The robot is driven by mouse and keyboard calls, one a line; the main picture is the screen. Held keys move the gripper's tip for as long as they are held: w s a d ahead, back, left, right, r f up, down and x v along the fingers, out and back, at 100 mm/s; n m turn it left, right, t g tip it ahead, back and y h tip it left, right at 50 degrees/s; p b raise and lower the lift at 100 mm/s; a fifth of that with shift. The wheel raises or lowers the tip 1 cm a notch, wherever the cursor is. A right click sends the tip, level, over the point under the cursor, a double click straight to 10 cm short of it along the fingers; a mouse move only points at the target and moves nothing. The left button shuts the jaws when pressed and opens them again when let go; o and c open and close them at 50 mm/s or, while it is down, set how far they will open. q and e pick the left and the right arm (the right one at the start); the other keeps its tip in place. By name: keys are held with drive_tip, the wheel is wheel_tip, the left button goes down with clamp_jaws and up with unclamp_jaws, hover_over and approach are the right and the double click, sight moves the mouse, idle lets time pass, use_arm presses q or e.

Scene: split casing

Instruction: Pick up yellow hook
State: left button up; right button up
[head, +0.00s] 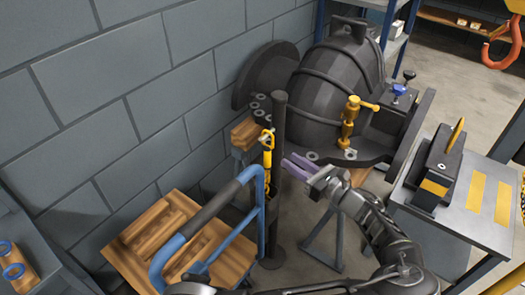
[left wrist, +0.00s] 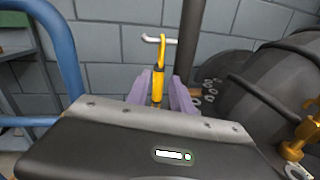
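The yellow hook (head: 267,150) hangs upright in front of a dark post, with a chain or strap below it in the head view. In the left wrist view the yellow hook (left wrist: 157,72) hangs from a pale peg, its lower part seen between my fingers. My left gripper (head: 288,165) has purple fingers pointing left at the hook, with a small gap between the fingertips and the hook. The left gripper (left wrist: 160,88) is open, one finger on each side of the hook in the wrist picture. The lower end of the hook is hidden there. My right gripper is not in view.
A dark post (head: 277,110) stands behind the hook. A blue-railed wooden cart (head: 155,235) is at left. A large dark casing (head: 335,75) with a yellow valve (head: 349,122) stands behind right. A grey table (head: 470,205) is at right. An orange crane hook (head: 500,45) hangs top right.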

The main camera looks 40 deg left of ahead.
sight(268, 151)
use_arm(q)
drive_tip(key=shift+d, duration=0.1)
drive_tip(key=shift+w+a, duration=0.15)
drive_tip(key=shift+a, duration=1.25)
drive_tip(key=shift+a, duration=0.1)
drive_tip(key=a, duration=0.2)
drive_tip(key=w+a+p, duration=0.1)
drive_tip(key=a, duration=0.2)
drive_tip(key=shift+c, duration=0.4)
clamp_jaws()
